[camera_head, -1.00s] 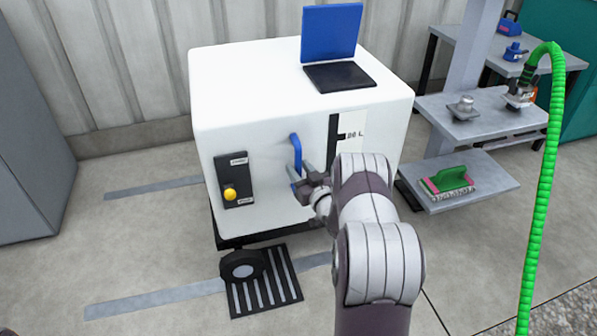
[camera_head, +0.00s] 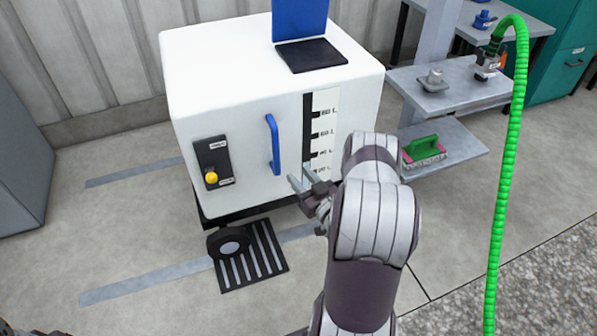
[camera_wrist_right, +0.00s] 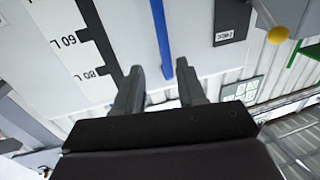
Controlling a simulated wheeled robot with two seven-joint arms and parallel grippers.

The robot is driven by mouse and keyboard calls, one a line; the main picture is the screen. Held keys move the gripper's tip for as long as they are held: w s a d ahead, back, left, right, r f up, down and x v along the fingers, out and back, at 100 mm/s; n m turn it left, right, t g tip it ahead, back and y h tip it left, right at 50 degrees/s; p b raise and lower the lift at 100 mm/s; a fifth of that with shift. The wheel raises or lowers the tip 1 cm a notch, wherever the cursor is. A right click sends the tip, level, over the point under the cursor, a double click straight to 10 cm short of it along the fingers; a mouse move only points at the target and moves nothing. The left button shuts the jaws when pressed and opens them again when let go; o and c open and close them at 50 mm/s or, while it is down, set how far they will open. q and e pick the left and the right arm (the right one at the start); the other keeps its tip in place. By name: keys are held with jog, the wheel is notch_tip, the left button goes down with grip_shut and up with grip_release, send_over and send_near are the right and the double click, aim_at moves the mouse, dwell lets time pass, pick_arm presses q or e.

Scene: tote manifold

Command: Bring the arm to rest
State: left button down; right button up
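My right arm reaches in from the bottom of the head view. Its gripper (camera_head: 303,186) is in front of the white tote's front face, to the right of and below the blue vertical handle (camera_head: 274,145). In the right wrist view the two fingers (camera_wrist_right: 160,88) are apart with nothing between them. The blue handle (camera_wrist_right: 162,35) shows beyond the fingertips there, and I see no contact. The white tote (camera_head: 235,95) stands on a dark base. My left gripper is not in view; only a small dark part shows at the lower left corner.
A level scale (camera_head: 322,125) and a panel with a yellow knob (camera_head: 211,177) are on the tote's front. A striped grate (camera_head: 252,262) lies below. Shelves (camera_head: 450,95) stand at the right. A green hose (camera_head: 508,170) hangs at the right. Floor at the left is clear.

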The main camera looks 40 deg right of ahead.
dwell(0.3)
jog(key=s+f+m+g, duration=0.2)
jog(key=s+f+g, duration=0.5)
jog(key=f+g, duration=0.35)
jog(key=s+a+r+n+g+y+p, duration=0.1)
jog(key=s+a+r+g, duration=0.3)
jog(key=a+r, duration=0.55)
jog(key=s+a+r+n+g+y+p, duration=0.1)
jog(key=s+a+r+g, duration=0.3)
jog(key=a+r, duration=0.55)
jog(key=a+r+t+p, duration=0.1)
jog(key=a+r+p, duration=0.1)
jog(key=r+p, duration=1.7)
jog(key=w+a+r+n+t+p, duration=0.1)
jog(key=a+r+p, duration=0.1)
jog(key=r+p, duration=1.7)
notch_tip(320, 180, up, 2)
jog(key=shift+a+r+n, duration=0.25)
jog(key=shift+n, duration=0.05)
